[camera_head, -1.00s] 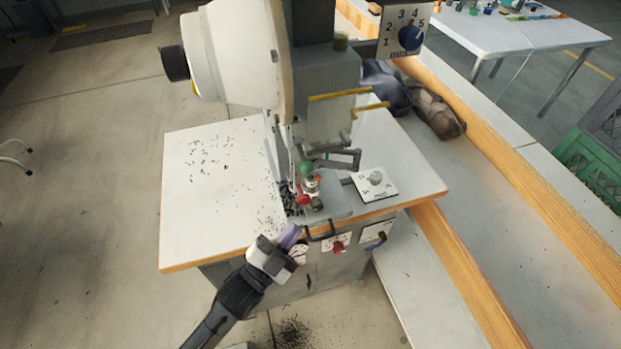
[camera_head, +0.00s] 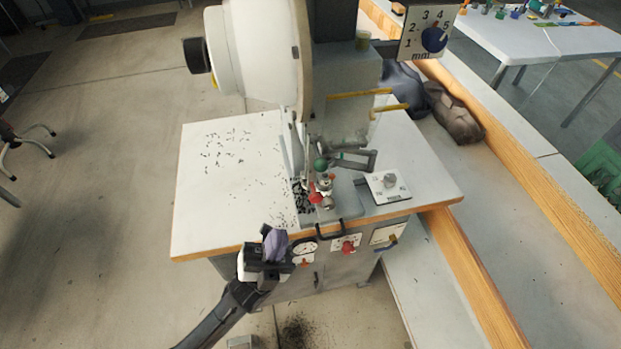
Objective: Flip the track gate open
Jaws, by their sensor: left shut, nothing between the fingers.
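The eyelet press (camera_head: 262,55) stands on a white-topped table, with a cream round hopper and a grey body. A narrow upright track (camera_head: 297,150) runs down from the hopper to the small press head. A green ball (camera_head: 320,164) and a red knob (camera_head: 316,198) sit by the track's lower end; which part is the track gate I cannot tell clearly. My left gripper (camera_head: 275,242) is shut and empty at the table's front edge, left of and below the red knob, apart from it. Its purple-grey fingers point upward. My right gripper is out of view.
The white table top (camera_head: 225,185) has scattered dark eyelets. A small white dial plate (camera_head: 388,186) lies right of the press head. A wood-edged bench (camera_head: 520,180) runs along the right.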

